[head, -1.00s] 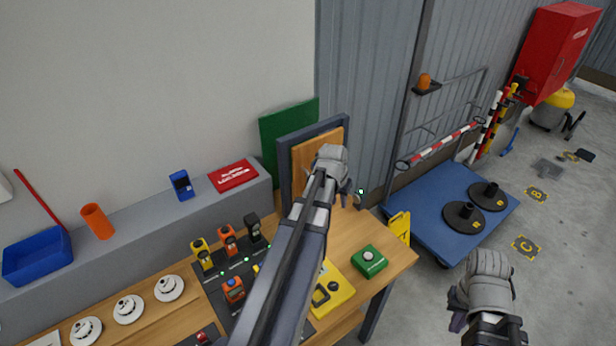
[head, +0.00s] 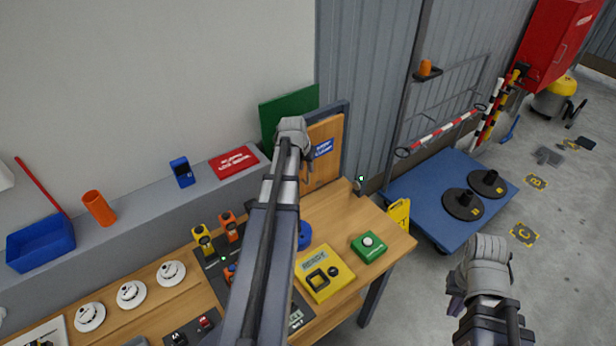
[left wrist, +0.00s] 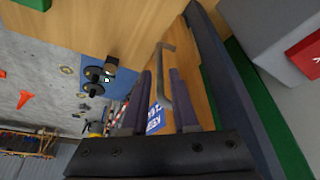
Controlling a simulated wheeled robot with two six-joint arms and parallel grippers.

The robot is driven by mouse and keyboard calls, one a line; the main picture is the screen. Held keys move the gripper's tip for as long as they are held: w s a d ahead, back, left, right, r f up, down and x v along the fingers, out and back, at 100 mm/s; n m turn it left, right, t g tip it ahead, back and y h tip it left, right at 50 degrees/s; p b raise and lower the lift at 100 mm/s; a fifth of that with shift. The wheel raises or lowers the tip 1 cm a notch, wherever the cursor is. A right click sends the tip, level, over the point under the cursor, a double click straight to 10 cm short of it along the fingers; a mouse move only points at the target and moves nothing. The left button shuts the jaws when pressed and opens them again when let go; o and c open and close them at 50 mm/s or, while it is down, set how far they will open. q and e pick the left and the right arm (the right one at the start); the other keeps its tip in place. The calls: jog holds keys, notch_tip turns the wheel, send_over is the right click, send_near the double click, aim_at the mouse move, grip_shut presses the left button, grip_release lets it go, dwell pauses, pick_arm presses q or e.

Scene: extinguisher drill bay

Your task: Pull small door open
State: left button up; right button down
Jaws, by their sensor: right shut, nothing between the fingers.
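The small door is a wooden panel (head: 328,165) with a blue label, in a dark upright frame (head: 345,125) at the table's back right corner. It also shows in the left wrist view (left wrist: 193,80), with a grey bar handle (left wrist: 165,88) on it. My left gripper (head: 306,163) is in front of the door's left part. In the left wrist view its fingers (left wrist: 162,72) are apart, and the handle appears between them; contact cannot be told. Whether the door stands ajar is unclear. My right gripper (head: 455,298) is shut and empty, right of the table.
The wooden table (head: 335,215) holds a yellow device (head: 324,273), a green box with a button (head: 369,247) and several detectors. A green panel (head: 285,112) stands behind the frame. A blue platform (head: 430,195) with black bases is to the right.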

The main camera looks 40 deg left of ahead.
aim_at(308, 182)
pick_arm(q)
jog(key=b+x, duration=0.4)
jog(key=x, duration=0.1)
jog(key=shift+f, duration=0.25)
jog(key=shift+r, duration=0.1)
jog(key=shift+c, duration=0.4)
grip_shut()
dwell(0.7)
